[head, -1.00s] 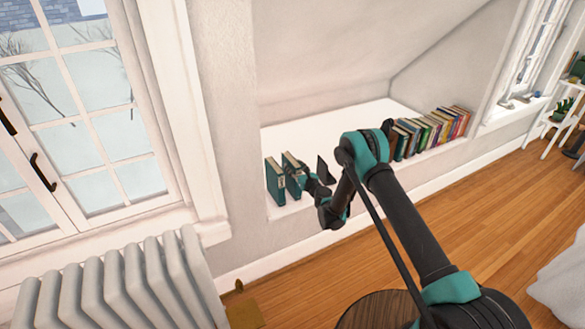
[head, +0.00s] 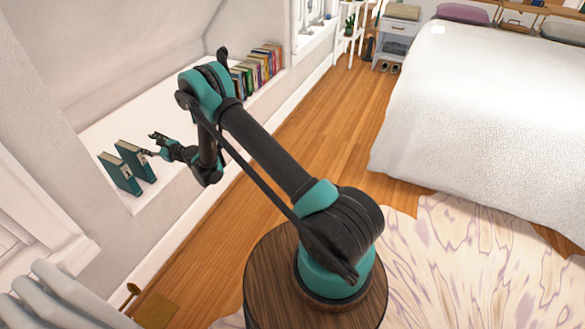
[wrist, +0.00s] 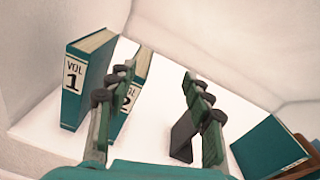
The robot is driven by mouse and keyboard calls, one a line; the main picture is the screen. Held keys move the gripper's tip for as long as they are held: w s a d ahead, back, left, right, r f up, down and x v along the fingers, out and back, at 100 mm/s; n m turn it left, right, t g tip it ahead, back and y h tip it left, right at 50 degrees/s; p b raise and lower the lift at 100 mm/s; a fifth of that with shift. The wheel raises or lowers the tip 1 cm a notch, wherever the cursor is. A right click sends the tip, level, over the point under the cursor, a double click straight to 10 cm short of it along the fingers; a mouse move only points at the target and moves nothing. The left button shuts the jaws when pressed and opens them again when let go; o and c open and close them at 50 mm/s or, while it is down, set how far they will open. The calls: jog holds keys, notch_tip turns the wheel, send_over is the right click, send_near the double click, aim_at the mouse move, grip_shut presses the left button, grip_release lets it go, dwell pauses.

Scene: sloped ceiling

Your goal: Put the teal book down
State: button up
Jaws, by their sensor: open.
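Two teal books stand upright on the white ledge, slightly apart: VOL 1 (wrist: 88,80) and VOL 2 (wrist: 132,92). In the head view they are the left book (head: 119,174) and the right book (head: 136,161). My gripper (wrist: 160,76) is open, with white ledge showing between its fingers. Its left finger is in front of VOL 2 and hides part of it; I cannot tell whether they touch. In the head view my gripper (head: 154,145) is just right of VOL 2. Another teal book (wrist: 266,150) is at the wrist view's lower right.
A row of coloured books (head: 258,70) stands farther along the ledge (head: 150,188). The wall and sloped ceiling close in behind. A radiator (head: 50,300) is at lower left, and a bed (head: 480,110) is at right.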

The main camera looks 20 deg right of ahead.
jog(key=s+d+r+n+g+h, duration=0.2)
jog(key=d+r+n, duration=0.6)
jog(key=d+r, duration=0.4)
jog(key=s+d+r+n+g+h, duration=0.1)
jog(key=s+d+r+n+h, duration=0.15)
jog(key=s+d, duration=0.3)
jog(key=s+d+r+n+h, duration=0.1)
jog(key=s+d+r+n, duration=0.3)
jog(key=d, duration=0.3)
jog(key=s+d+f+n+g+h, duration=0.2)
jog(key=s+d+n+h, duration=0.2)
jog(key=s+d, duration=1)
jog(key=s+d+f+n+g+h, duration=0.1)
jog(key=s+d+f+n+h, duration=0.2)
jog(key=s+d, duration=1.1)
jog(key=s+n+h, duration=0.1)
jog(key=s, duration=0.3)
jog(key=shift+f+g, duration=0.35)
jog(key=shift+g, duration=0.05)
